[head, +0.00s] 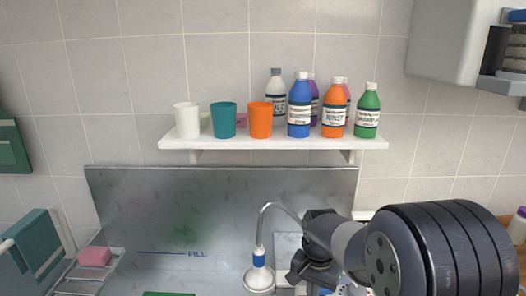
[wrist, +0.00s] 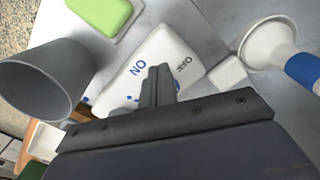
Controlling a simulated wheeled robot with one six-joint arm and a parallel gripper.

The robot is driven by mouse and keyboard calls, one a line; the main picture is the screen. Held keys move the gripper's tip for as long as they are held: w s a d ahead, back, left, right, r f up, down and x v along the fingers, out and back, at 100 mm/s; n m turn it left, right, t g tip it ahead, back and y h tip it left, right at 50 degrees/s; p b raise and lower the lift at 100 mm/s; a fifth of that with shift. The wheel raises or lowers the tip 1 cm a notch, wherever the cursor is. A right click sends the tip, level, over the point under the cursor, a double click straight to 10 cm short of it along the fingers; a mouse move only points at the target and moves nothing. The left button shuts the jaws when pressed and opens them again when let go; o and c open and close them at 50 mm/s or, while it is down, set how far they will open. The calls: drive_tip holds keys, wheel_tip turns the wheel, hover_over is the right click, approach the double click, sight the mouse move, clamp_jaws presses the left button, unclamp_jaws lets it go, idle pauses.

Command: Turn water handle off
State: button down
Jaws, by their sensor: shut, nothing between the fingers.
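My gripper (wrist: 159,80) is shut and empty. In the wrist view its fingertips lie over a white control plate (wrist: 165,48) with upside-down "ON" and "OFF" lettering and blue marks. I cannot tell whether the fingers touch the plate. A small white block (wrist: 228,74) shows beside the "OFF" lettering; I cannot tell whether it is the water handle. The fingers hide part of the plate. In the head view my gripper (head: 310,270) is right of the white spout nozzle (head: 259,282) with its blue band. That nozzle also shows at right in the wrist view (wrist: 268,45).
A grey cup (wrist: 43,80) stands left of my gripper, and a green block (wrist: 103,12) lies beyond the plate. A shelf (head: 270,144) with cups and bottles hangs above the metal backsplash (head: 130,210). A pink block (head: 94,256) sits on a rack at left.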

wheel_tip(320, 180, up, 6)
drive_tip(key=p, duration=0.5)
